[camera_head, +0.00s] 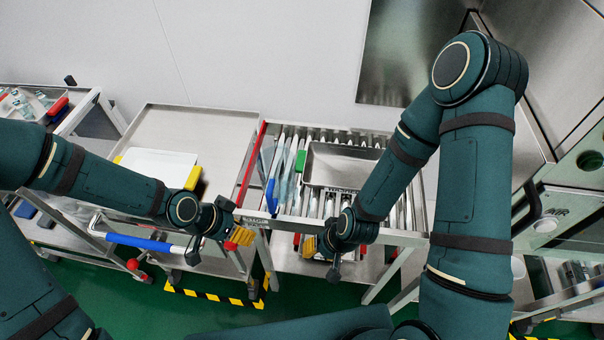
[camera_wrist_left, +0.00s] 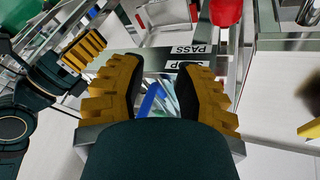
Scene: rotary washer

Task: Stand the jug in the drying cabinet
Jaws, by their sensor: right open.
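I cannot pick out a jug in either view. No drying cabinet can be named for certain; a steel machine (camera_head: 563,215) with a dark handle stands at the right edge of the head view. My left gripper (camera_head: 238,238) is over the near edge of the carts. In the left wrist view its yellow-padded fingers (camera_wrist_left: 160,92) are spread, with nothing held between them. My right gripper (camera_head: 322,246) is open at the near edge of the roller cart; its yellow pads also show in the left wrist view (camera_wrist_left: 82,50).
A roller cart (camera_head: 365,133) holds a steel tray (camera_head: 340,166) and several blue and green tools. A steel table (camera_head: 205,125) to its left carries a white tray (camera_head: 160,165). A cart with clutter (camera_head: 75,112) stands far left. Green floor (camera_head: 215,310) shows in front.

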